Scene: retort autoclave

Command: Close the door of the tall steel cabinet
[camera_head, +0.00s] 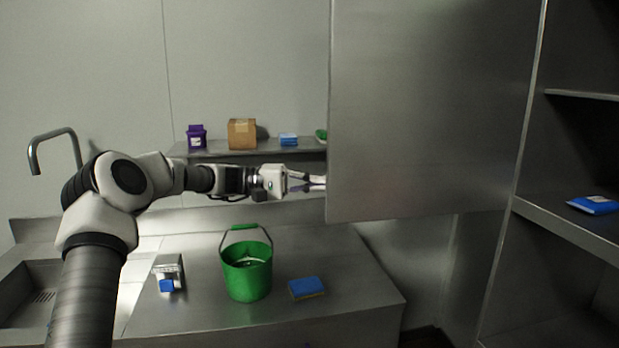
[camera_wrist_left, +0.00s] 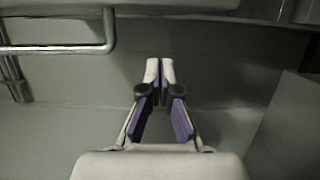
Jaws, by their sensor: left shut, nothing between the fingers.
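The steel cabinet door (camera_head: 430,110) stands swung open, a large flat grey panel hinged beside the cabinet's open front. The tall steel cabinet (camera_head: 560,220) is at the right, with its shelves exposed. My left gripper (camera_head: 320,182) reaches in from the left, with its fingertips at the door's free left edge, near its lower part. I cannot tell whether they touch it. In the left wrist view the fingers (camera_wrist_left: 160,72) are together and empty. My right gripper is not in view.
A steel counter below holds a green bucket (camera_head: 247,267), a blue sponge (camera_head: 306,287) and a small blue-and-metal item (camera_head: 168,275). A blue packet (camera_head: 594,204) lies on a cabinet shelf.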

